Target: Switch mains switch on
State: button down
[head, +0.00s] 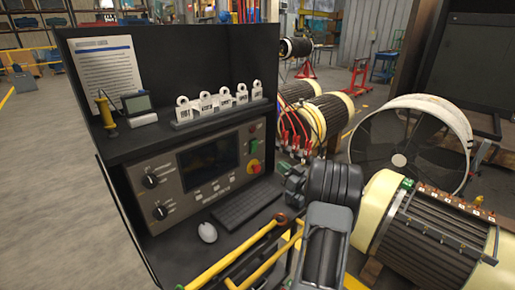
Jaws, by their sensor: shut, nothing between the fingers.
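The control panel (205,170) is a grey-brown console front in a black cabinet with a dark screen (208,158). Two black rotary knobs sit on its left side, an upper knob (152,181) and a lower knob (160,212). Their labels are too small to read, so I cannot tell which control is the mains switch. My gripper (292,184) is the dark end of my arm, right of the panel and apart from the knobs. It is shut and empty; its fingers are hard to make out.
A keyboard (246,204) and white mouse (207,232) lie on the cabinet's ledge. The shelf above holds a row of white tags (218,104) and a yellow-handled tool (106,110). Yellow bars (235,258) cross in front. A large rotor (430,235) stands right.

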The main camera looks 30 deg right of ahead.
aim_at(253, 143)
jog(key=p+x, duration=0.3)
jog(key=x, duration=1.1)
jog(key=shift+a+r+p, duration=0.1)
jog(key=shift+p, duration=0.2)
